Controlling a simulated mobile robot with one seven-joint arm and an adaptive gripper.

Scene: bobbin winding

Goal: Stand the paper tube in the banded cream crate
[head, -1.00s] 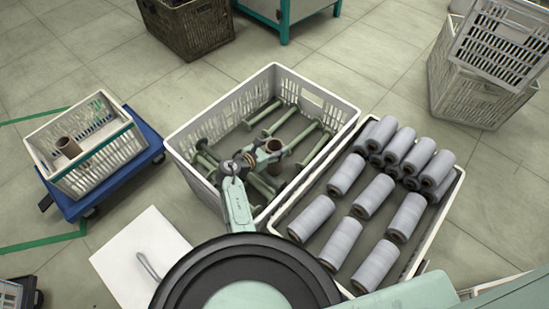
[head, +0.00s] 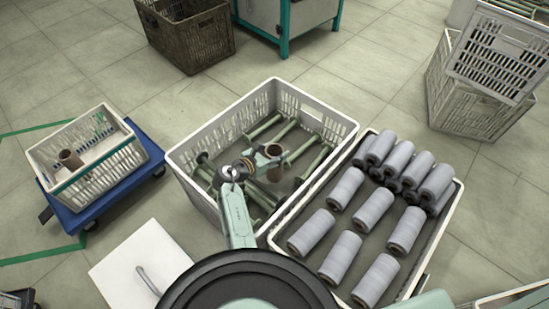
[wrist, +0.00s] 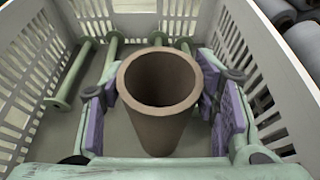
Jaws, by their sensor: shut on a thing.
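My gripper (wrist: 165,110) is shut on a brown paper tube (wrist: 160,105), its purple pads on either side. The tube is upright, open end toward the wrist camera. In the head view the tube (head: 275,151) is inside the middle cream crate; I cannot tell whether its lower end touches the floor. The banded cream crate (head: 118,167), with a green band around it, stands at the left on a blue dolly. Another brown tube (head: 69,160) stands inside it, near its left end.
Green spools (head: 264,126) lie in the middle crate (head: 335,118). A tray (head: 283,233) of grey-wound bobbins is right of it. A white panel (head: 115,262) is at front left. A dark wicker basket (head: 205,48) and stacked crates (head: 455,90) stand behind. Floor between dolly and middle crate is clear.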

